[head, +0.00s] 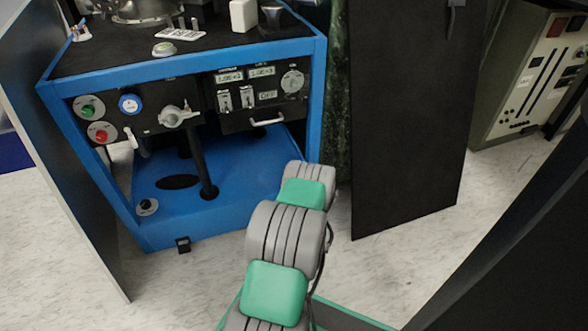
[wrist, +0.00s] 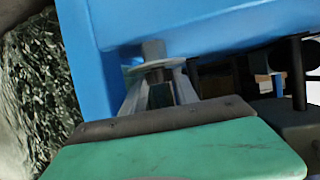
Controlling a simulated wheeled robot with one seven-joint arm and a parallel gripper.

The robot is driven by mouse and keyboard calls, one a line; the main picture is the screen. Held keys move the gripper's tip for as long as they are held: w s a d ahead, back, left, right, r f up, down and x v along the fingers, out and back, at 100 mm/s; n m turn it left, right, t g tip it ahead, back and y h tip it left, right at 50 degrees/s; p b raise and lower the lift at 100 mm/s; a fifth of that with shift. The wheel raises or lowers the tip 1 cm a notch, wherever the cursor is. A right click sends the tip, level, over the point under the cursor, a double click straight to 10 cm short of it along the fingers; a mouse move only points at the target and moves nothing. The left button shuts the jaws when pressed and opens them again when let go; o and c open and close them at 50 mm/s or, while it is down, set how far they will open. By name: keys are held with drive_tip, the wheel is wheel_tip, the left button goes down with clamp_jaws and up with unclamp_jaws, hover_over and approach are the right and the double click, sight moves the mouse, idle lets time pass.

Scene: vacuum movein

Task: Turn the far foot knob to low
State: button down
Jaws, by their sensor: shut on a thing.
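The far foot knob (wrist: 153,65) shows in the wrist view as a pale disc with a short grey post against the blue frame. My gripper (wrist: 162,88) is shut on it, with one finger on each side. The knob's dial marks are too small and covered to read, so its setting cannot be told. In the head view my arm hides both the gripper and this knob at the lower right of the blue cabinet (head: 112,190). A near foot knob (head: 147,207) sits at the cabinet's lower left.
The control panel (head: 215,103) with buttons, switches and a dial lies above the cabinet's open lower bay. A dark upright panel (head: 400,120) stands right of my arm. A grey panel (head: 62,160) stands at left. A small black block (head: 183,244) sits at the cabinet's foot.

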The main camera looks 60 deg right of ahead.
drive_tip(key=c, duration=0.9)
unclamp_jaws()
drive_tip(key=shift+c, duration=0.2)
drive_tip(key=shift+s+d, duration=0.1)
